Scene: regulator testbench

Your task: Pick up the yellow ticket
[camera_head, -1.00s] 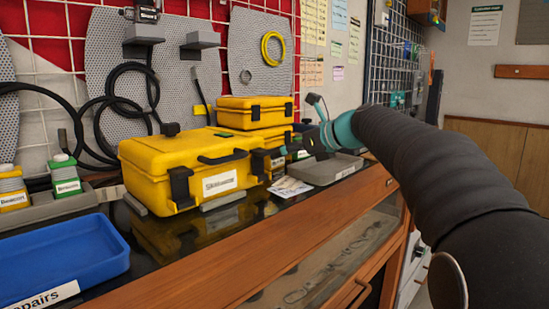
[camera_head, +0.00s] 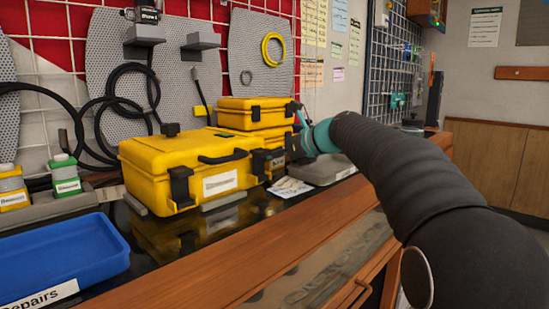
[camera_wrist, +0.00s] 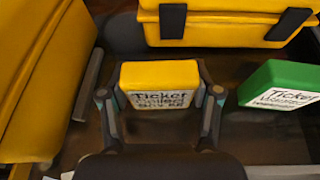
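The yellow ticket (camera_wrist: 160,86) is a small yellow block with a white label reading "Ticket" in the wrist view. My gripper (camera_wrist: 160,98) is open around it, with one finger close to its left side and one close to its right. I cannot tell whether either finger touches it.
A green ticket block (camera_wrist: 283,86) lies right of my gripper. A yellow case (camera_wrist: 225,28) stands just beyond, and another yellow case (camera_wrist: 38,75) is close on the left. In the head view, a large yellow case (camera_head: 160,165), a blue tray (camera_head: 60,250) and a grey tray (camera_head: 325,172) occupy the counter.

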